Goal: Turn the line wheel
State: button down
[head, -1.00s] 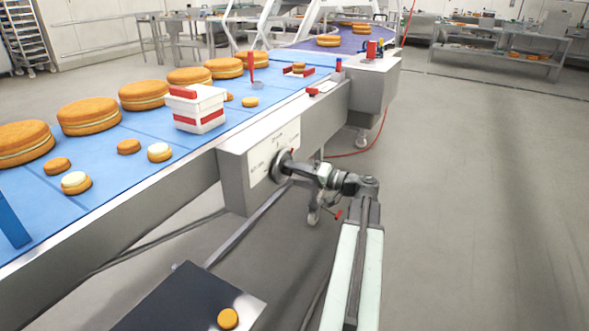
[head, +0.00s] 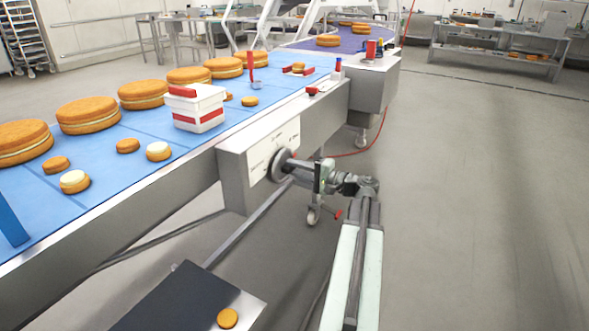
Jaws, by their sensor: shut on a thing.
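The line wheel (head: 281,165) is a small dark round knob on the front of a grey box on the conveyor's side. A white label plate (head: 262,149) with small marks, too small to read, lies behind it. My gripper (head: 294,166) is at the wheel, coming from the right, and is shut on it. The fingertips are small here, and the wheel's far side is partly hidden. My arm reaches in from the lower right.
The blue conveyor belt (head: 105,184) carries several large filled rounds (head: 89,115), smaller ones and a white box with red bands (head: 198,108). A dark plate (head: 185,300) with one round (head: 228,318) is below. Floor at right is clear.

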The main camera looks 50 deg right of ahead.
dwell(0.4)
jog(key=c, duration=1.3)
grip_release()
jog(key=shift+s, duration=0.1)
jog(key=v, duration=0.7)
jog(key=shift+s, duration=0.3)
